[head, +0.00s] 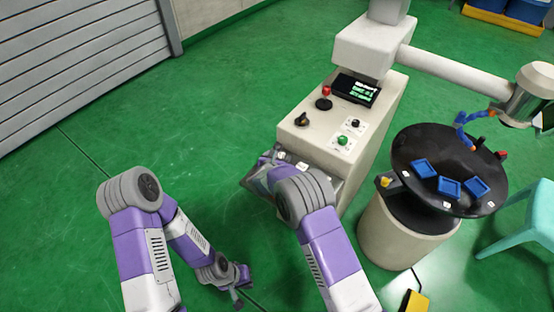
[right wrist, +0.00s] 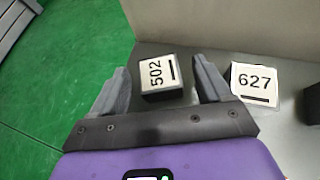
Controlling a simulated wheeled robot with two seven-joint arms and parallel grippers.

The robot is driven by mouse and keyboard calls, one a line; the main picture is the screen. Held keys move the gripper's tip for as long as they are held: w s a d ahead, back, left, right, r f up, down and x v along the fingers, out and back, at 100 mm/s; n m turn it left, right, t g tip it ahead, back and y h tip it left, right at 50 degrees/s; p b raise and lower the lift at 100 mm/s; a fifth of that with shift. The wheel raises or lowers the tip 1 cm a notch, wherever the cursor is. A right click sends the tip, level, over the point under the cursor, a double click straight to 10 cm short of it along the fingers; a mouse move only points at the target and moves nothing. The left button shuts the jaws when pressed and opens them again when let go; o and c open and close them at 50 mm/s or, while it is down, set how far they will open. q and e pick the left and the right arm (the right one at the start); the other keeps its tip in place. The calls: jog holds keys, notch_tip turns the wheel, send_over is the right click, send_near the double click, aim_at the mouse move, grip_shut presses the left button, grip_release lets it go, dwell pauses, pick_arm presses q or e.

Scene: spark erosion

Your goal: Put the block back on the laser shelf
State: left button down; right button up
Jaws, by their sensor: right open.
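A dark block with a white label "502" (right wrist: 157,74) sits on a grey shelf (right wrist: 290,135) in the right wrist view. My right gripper (right wrist: 162,66) is open, with one finger on either side of this block and a visible gap at the fingers. A second block labelled "627" (right wrist: 256,82) stands just right of the right finger. In the head view my right gripper (head: 262,172) is at the left end of the shelf on the cream machine, and the arm hides part of it. My left gripper (head: 240,284) hangs low over the green floor, away from the shelf; its jaws are too small to judge.
The cream machine (head: 330,130) carries a screen, a red-topped lever and a green button. A round black table (head: 425,150) with blue trays (head: 449,187) stands to its right. A turquoise stool (head: 535,225) is at the far right. The floor on the left is clear.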

jog(key=shift+r, duration=0.2)
jog(key=p+v, duration=0.2)
jog(key=v, duration=1)
jog(key=shift+p, duration=0.3)
jog(key=shift+f, duration=0.15)
